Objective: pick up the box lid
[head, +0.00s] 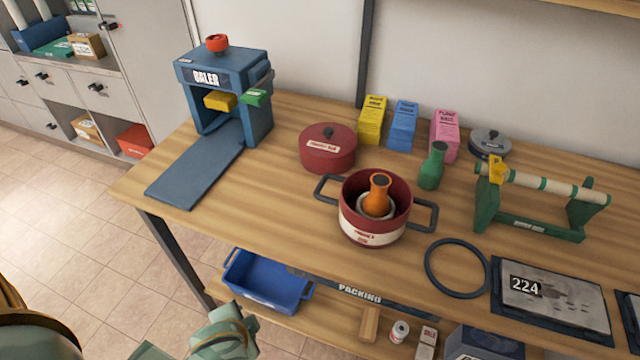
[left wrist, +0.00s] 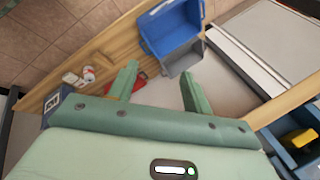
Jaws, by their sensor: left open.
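Nothing is plainly marked as the box lid. A dark red round lid-like piece with a black knob (head: 327,148) sits on the wooden table left of the red pot (head: 374,207). A grey round lid with a knob (head: 488,143) lies at the back right. My left gripper (head: 228,322) is at the bottom of the head view, below the table's front edge and near the blue bin (head: 268,281). In the left wrist view its jaws (left wrist: 160,72) are apart and empty, with the blue bin (left wrist: 168,28) beyond them. My right gripper does not show.
A blue baler (head: 222,95) stands at the back left. An orange vase is inside the pot. A green vase (head: 433,166), several coloured boxes and a green roller stand (head: 530,215) fill the right. The lower shelf holds a can (head: 399,331). The table's front left is clear.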

